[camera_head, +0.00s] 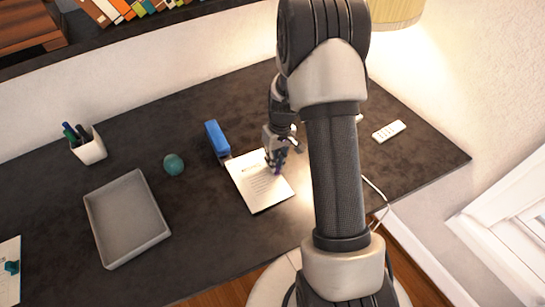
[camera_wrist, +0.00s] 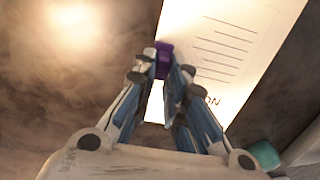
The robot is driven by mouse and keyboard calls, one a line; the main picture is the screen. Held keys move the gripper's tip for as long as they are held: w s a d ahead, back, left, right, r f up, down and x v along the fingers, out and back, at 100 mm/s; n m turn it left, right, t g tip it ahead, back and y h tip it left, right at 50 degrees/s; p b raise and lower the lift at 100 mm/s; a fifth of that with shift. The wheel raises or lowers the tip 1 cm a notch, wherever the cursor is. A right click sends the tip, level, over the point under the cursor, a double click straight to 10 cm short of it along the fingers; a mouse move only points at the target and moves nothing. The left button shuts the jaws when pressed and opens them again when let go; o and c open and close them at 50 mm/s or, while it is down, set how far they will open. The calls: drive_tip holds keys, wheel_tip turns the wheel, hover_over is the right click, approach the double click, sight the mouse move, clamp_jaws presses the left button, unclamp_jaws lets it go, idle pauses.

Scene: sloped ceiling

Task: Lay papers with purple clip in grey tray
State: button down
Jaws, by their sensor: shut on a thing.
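The papers (camera_head: 257,185) are a white printed stack on the dark desk, right of the middle of the desk in the head view; they also show in the wrist view (camera_wrist: 225,50). A purple clip (camera_wrist: 163,60) sits at their edge, and a little of it shows in the head view (camera_head: 277,171). My gripper (camera_wrist: 164,76) is shut on the purple clip; it also shows in the head view (camera_head: 275,160). Whether the papers are lifted is hard to tell. The grey tray (camera_head: 108,262) is empty, on the left of the desk, apart from the papers.
A blue stapler-like object (camera_head: 216,140) stands just behind the papers. A teal ball (camera_head: 173,164) lies between it and the tray. A white pen cup (camera_head: 90,149) stands behind the tray. A clipboard (camera_head: 9,270) is at far left, a white remote (camera_head: 389,131) at right. Bare desk separates papers and tray.

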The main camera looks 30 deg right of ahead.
drive_tip(key=shift+s, duration=1.2)
drive_tip(key=c, duration=1.5)
unclamp_jaws()
drive_tip(key=shift+c, duration=0.2)
